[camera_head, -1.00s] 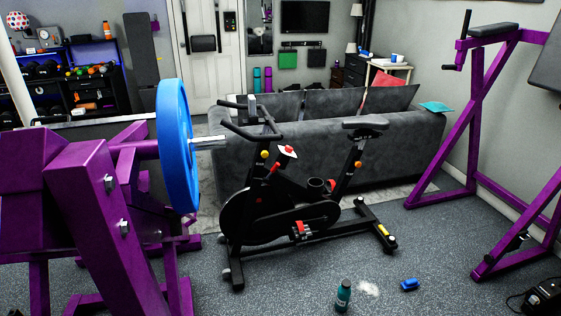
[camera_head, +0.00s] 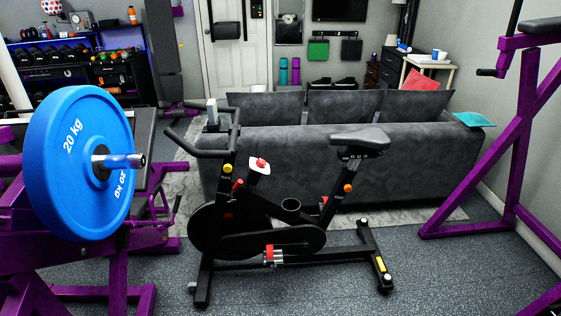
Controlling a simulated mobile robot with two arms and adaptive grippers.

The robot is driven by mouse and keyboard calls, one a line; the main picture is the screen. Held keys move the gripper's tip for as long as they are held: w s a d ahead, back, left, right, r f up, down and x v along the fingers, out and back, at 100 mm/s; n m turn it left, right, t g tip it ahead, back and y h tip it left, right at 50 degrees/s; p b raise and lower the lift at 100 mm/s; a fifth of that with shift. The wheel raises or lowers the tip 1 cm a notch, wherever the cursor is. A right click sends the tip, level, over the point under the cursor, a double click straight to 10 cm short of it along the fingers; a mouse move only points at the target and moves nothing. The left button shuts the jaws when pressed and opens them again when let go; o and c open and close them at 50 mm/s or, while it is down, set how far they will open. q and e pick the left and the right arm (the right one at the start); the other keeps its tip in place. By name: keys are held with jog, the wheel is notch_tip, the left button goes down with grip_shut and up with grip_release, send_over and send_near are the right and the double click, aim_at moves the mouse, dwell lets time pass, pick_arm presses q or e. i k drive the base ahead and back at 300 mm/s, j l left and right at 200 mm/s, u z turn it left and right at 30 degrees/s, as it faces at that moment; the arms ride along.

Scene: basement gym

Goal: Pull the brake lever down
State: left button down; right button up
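A black exercise bike (camera_head: 270,215) stands on the grey floor in the middle of the head view, side on, handlebars to the left and seat to the right. On its frame, below the handlebars, is a white piece with a red top (camera_head: 259,165), which looks like the brake lever. A yellow knob (camera_head: 227,168) is on the handlebar post and an orange knob (camera_head: 347,188) is on the seat post. Neither of my grippers shows in the view.
A purple weight bench (camera_head: 95,250) with a blue 20 kg plate (camera_head: 70,165) stands close on the left. A purple frame (camera_head: 520,150) stands on the right. A grey sofa (camera_head: 420,165) is close behind the bike. The floor (camera_head: 440,285) in front of the bike and to its right is clear.

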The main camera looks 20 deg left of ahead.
aim_at(240, 182)
jog(key=i+j, duration=0.1)
jog(key=i, duration=0.3)
jog(key=i+z, duration=0.15)
jog(key=i, duration=0.3)
